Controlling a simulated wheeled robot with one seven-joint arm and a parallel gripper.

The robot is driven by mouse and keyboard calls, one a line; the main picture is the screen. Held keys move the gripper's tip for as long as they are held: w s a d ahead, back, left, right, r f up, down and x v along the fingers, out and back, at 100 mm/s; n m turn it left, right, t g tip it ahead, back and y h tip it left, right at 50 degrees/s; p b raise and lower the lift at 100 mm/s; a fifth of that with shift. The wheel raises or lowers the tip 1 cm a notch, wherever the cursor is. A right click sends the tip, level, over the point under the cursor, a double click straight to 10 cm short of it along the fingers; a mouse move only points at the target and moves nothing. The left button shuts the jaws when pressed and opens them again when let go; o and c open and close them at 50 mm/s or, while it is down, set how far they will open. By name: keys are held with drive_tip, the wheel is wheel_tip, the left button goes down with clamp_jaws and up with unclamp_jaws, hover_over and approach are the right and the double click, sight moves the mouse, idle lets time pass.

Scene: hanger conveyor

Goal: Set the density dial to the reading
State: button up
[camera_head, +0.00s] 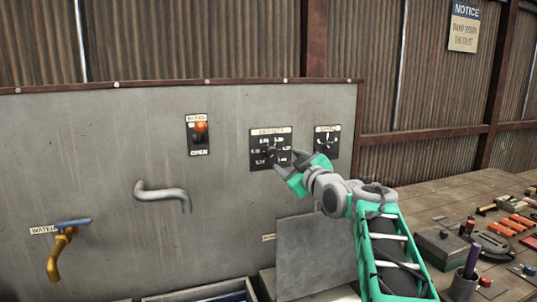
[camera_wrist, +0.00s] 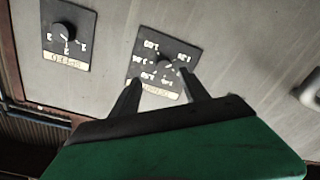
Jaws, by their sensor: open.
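The density dial (camera_head: 270,150) is a round knob on a dark square plate with several pale number marks around it, set in the grey panel. In the wrist view the dial (camera_wrist: 165,64) appears turned over, with its label strip at the bottom. My gripper (camera_head: 283,162) is at the lower right of the plate in the head view and covers part of it. In the wrist view my gripper (camera_wrist: 160,80) is open, its two dark fingers apart and pointing at the dial, with the knob seen between the tips. Contact and the dial's setting cannot be told.
A smaller dial plate (camera_head: 327,141) sits close to the right. An orange-knobbed switch (camera_head: 199,133), a bent grey spout (camera_head: 163,194) and a yellow tap with a blue handle (camera_head: 62,245) are on the panel's left. A workbench (camera_head: 440,205) with tools stands right.

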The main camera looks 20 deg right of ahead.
sight(274, 153)
drive_tip(key=w+p, duration=0.1)
drive_tip(key=w, duration=0.1)
drive_tip(key=w+a, duration=0.1)
drive_tip(key=w, duration=0.2)
drive_tip(key=w+p, duration=0.1)
drive_tip(key=w, duration=0.1)
drive_tip(key=shift+w+a+r+p, duration=0.1)
drive_tip(key=shift+w+a+p, duration=0.05)
drive_tip(key=shift+w+p, duration=0.2)
drive_tip(key=shift+s, duration=0.1)
drive_tip(key=shift+c, duration=0.3)
clamp_jaws()
